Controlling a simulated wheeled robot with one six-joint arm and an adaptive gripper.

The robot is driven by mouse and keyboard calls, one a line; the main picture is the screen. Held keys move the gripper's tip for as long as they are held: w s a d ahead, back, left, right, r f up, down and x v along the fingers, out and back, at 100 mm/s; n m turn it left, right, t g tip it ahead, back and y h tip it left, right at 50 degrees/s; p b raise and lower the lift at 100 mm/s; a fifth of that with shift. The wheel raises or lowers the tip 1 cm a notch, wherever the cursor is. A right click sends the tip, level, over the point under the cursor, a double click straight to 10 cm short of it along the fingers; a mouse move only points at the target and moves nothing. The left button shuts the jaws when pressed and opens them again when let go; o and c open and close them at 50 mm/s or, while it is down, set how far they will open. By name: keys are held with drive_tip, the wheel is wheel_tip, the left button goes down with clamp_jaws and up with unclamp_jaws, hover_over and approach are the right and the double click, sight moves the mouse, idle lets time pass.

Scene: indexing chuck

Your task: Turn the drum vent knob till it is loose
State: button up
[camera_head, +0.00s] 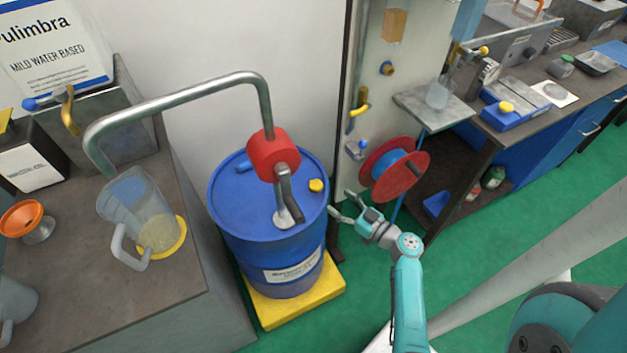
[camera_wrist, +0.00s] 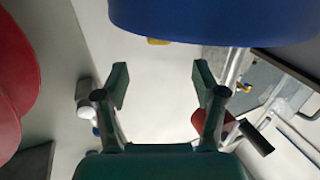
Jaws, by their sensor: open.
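The blue drum (camera_head: 230,195) stands upright in the head view, with a red hand pump (camera_head: 272,155) on its lid. A small yellow knob (camera_head: 316,185), which I take to be the vent knob, sits on the lid near its right edge. My gripper (camera_head: 340,204) is open and empty just right of the drum, apart from the knob. In the wrist view the drum (camera_wrist: 215,22) fills the top. The yellow knob (camera_wrist: 158,41) shows partly at its edge, beyond and between the open fingertips (camera_wrist: 160,75).
A red hose reel (camera_head: 418,165) is close to the right of my gripper. The pump's crank (camera_head: 286,200) hangs over the lid. The drum stands on a yellow base (camera_head: 300,308). A bench with a jug (camera_head: 155,230) is at left. Green floor is clear in front.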

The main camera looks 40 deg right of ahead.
sight(319, 187)
drive_tip(key=w, duration=0.7)
drive_tip(key=w+a, duration=0.1)
drive_tip(key=w, duration=0.2)
drive_tip(key=shift+w, duration=0.15)
drive_tip(key=shift+c, duration=0.2)
drive_tip(key=c, duration=1.1)
